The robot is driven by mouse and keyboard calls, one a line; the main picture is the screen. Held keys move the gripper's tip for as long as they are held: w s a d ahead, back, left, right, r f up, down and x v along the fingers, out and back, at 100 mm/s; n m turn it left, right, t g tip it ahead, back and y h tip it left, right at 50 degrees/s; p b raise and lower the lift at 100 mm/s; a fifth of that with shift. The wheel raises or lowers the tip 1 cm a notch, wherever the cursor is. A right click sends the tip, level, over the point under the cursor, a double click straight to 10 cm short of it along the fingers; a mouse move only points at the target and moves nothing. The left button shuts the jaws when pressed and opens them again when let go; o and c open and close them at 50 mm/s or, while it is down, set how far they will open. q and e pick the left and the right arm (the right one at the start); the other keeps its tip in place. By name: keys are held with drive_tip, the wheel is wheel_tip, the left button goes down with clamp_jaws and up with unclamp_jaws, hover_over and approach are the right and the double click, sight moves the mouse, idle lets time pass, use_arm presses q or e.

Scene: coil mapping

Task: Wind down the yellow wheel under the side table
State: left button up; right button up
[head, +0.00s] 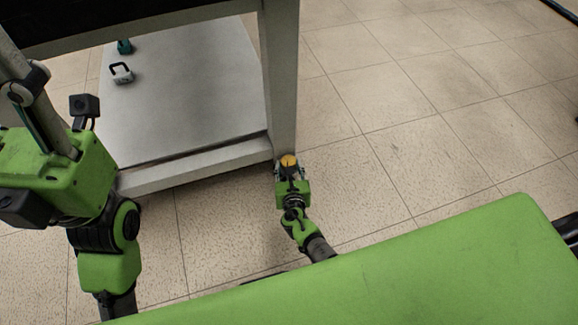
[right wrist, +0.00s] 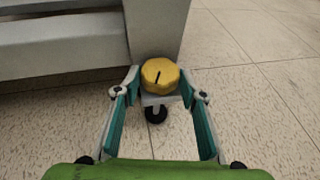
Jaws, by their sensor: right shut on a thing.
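The yellow wheel (right wrist: 160,76) is a lobed knob with a dark line on its face. It sits at the foot of the side table's leg (head: 279,85), just above a small black caster (right wrist: 156,113). In the head view the yellow wheel (head: 288,161) shows beyond my right gripper (head: 288,168). In the right wrist view the right gripper's fingers (right wrist: 161,87) reach to either side of the wheel and are shut on it. My left arm is at the left of the head view, but its gripper's fingers do not show.
The side table's lower shelf (head: 190,90) carries a small white-and-black object (head: 121,74) and a teal object (head: 124,46). The table's lower rail (head: 200,163) runs left of the leg. The tiled floor (head: 400,120) to the right is clear.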

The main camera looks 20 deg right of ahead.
drive_tip(key=shift+f, duration=0.1)
drive_tip(key=o, duration=0.8)
drive_tip(key=shift+o, duration=0.2)
drive_tip(key=v, duration=0.8)
drive_tip(key=shift+s+a, duration=0.1)
drive_tip(key=shift+a, duration=0.05)
